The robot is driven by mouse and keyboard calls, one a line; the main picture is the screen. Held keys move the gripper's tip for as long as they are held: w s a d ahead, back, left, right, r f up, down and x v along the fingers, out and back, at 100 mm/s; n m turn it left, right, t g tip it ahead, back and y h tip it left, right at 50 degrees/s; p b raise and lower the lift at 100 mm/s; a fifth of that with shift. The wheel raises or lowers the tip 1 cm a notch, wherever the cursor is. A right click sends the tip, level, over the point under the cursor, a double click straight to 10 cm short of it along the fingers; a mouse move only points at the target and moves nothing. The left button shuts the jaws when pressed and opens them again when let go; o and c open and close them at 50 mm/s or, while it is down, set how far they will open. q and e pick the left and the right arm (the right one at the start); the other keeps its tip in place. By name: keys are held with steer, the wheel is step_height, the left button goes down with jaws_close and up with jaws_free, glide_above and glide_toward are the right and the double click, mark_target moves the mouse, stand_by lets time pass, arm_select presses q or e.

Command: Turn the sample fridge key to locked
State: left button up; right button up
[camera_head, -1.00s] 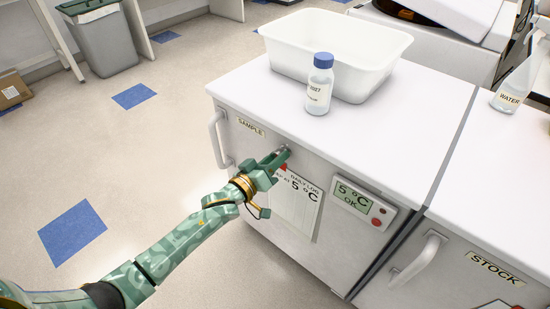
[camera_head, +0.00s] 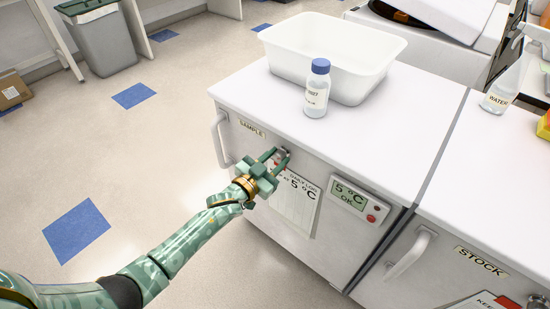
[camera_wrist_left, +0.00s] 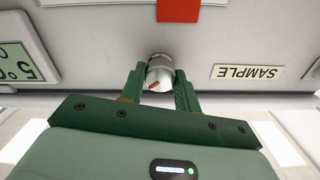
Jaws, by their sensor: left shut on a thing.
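The sample fridge (camera_head: 232,142) is the white unit under the counter, with a "SAMPLE" label (camera_head: 252,128) on its front; the label also shows upside down in the wrist view (camera_wrist_left: 248,72). The key (camera_wrist_left: 160,74) is a small round metal knob with a red mark, set in the fridge front. The mark looks slanted in the wrist view; I cannot read any lock markings. My left gripper (camera_head: 279,157) is shut on the key, with one green finger on each side of it in the wrist view (camera_wrist_left: 160,84). My right gripper is not in view.
A daily log sheet (camera_head: 295,212) hangs just below the gripper, with a temperature display (camera_head: 352,198) right of it. The fridge handle (camera_head: 219,140) is to the left. A blue-capped bottle (camera_head: 316,95) and white tub (camera_head: 345,75) stand on top.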

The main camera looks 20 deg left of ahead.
arm_select(q)
steer(key=m, duration=0.3)
steer(key=shift+m, duration=2.3)
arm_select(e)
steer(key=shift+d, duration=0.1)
arm_select(q)
steer(key=o, duration=1)
steer(key=shift+s, duration=0.1)
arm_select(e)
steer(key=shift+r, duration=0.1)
arm_select(q)
steer(key=p+v, duration=0.4)
steer(key=v, duration=1.2)
steer(key=shift+s, duration=0.1)
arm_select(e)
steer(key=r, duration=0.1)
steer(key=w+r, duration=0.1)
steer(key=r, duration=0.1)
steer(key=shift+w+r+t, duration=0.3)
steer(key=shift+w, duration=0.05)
